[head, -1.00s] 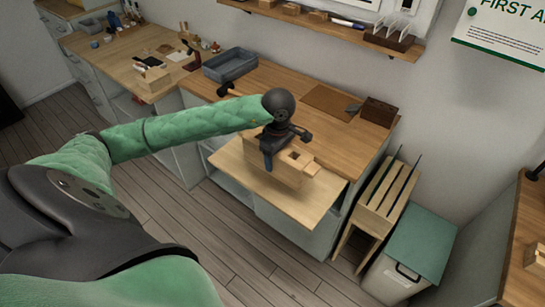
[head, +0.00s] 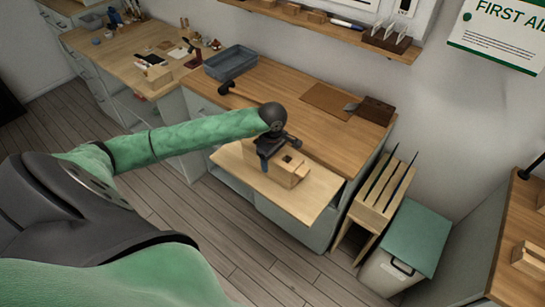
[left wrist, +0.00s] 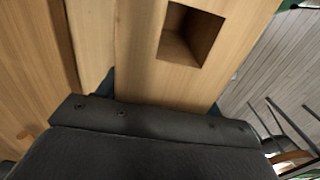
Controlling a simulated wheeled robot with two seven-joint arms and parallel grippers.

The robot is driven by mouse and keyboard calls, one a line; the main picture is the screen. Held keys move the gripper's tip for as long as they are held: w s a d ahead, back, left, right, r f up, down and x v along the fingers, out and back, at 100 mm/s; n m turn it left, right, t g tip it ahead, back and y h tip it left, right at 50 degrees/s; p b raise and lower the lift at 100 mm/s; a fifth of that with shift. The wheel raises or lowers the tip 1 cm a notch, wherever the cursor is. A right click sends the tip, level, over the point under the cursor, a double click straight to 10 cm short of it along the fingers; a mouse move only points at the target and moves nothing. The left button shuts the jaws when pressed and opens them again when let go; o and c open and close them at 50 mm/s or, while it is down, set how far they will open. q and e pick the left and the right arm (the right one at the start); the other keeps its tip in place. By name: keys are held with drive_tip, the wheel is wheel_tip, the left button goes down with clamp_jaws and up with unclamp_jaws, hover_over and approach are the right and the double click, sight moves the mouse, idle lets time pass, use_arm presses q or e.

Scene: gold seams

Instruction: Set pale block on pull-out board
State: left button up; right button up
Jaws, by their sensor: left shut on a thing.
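The pale block (head: 290,173) is a light wooden piece with a square hole in its top. It is at the pull-out board (head: 315,197), which sticks out from the front of the wooden bench. My left gripper (head: 266,157) is shut on the block from above. In the left wrist view the block (left wrist: 150,60) fills the middle, its square hole near the top, with the gripper (left wrist: 160,110) across it. I cannot tell whether the block's underside touches the board. My right gripper is not in view.
A grey tray (head: 231,62) sits at the back left of the bench (head: 275,95). A dark brown box (head: 376,110) stands at its right end. A wooden rack (head: 378,200) and a green-lidded bin (head: 418,238) stand right of the bench. The board's right end is bare.

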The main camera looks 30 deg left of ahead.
use_arm(q)
drive_tip(key=shift+f, duration=0.1)
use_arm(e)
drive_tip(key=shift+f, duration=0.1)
use_arm(q)
drive_tip(key=shift+f, duration=0.1)
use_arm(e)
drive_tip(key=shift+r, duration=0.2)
use_arm(q)
drive_tip(key=o, duration=1.5)
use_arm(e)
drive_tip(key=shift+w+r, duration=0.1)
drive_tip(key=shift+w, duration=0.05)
